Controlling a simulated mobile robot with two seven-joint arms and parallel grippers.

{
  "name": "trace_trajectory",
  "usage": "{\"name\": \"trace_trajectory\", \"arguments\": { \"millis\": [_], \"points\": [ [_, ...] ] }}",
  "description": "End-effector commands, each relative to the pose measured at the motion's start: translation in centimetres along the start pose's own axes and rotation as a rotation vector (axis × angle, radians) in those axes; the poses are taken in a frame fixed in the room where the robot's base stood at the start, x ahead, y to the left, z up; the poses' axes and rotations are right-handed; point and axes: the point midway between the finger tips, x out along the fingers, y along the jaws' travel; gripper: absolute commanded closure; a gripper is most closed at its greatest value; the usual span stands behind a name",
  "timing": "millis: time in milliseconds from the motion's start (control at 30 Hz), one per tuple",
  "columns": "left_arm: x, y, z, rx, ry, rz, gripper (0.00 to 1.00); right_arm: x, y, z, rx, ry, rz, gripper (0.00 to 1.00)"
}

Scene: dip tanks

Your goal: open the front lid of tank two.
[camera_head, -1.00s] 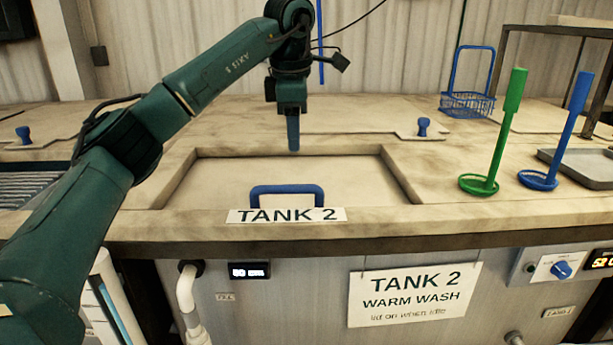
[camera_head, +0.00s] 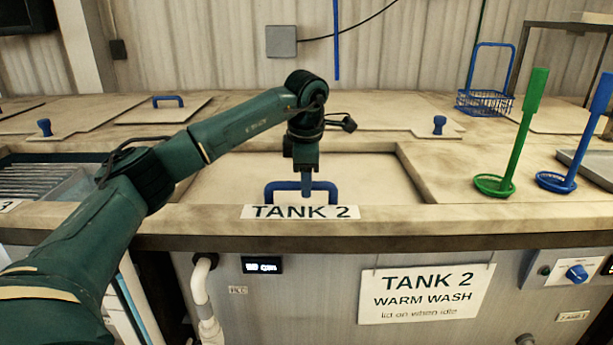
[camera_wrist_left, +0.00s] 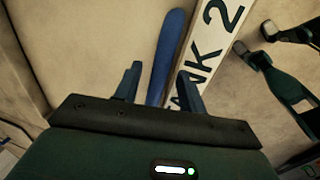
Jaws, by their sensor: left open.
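Tank two's front lid (camera_head: 230,179) lies flat and shut in its recess in the worktop. Its blue bar handle (camera_head: 275,192) stands near the front edge, just behind the "TANK 2" label (camera_head: 300,212). My left gripper (camera_head: 307,190) points down at the right part of the handle and hides some of it. In the left wrist view the open fingers (camera_wrist_left: 158,82) stand on either side of the blue handle (camera_wrist_left: 163,60), with the handle between them. I cannot tell whether a finger touches it.
A green long-handled dipper (camera_head: 514,140) and a blue one (camera_head: 580,140) stand on the worktop to the right. A blue wire basket (camera_head: 486,101) is behind them. A blue knob (camera_head: 439,125) stands behind the lid. A sign (camera_head: 426,294) hangs on the tank front.

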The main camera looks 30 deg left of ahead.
Motion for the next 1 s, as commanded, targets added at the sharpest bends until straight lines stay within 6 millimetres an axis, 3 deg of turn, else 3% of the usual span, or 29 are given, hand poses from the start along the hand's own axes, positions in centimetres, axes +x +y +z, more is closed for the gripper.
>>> {"name": "trace_trajectory", "arguments": {
  "millis": [233,733,1000],
  "points": [
    [0.08,0.01,0.00,0.000,0.000,0.000,0.59,0.00,-0.03,-0.05,0.003,0.001,0.001,0.64],
    [0.03,-0.01,0.03,0.000,-0.001,0.000,1.00,-0.02,-0.21,-0.20,0.003,0.004,-0.003,0.64],
    [0.03,-0.02,0.04,0.001,-0.001,0.000,1.00,-0.01,-0.28,-0.24,0.004,0.005,-0.004,0.64]
  ]
}}
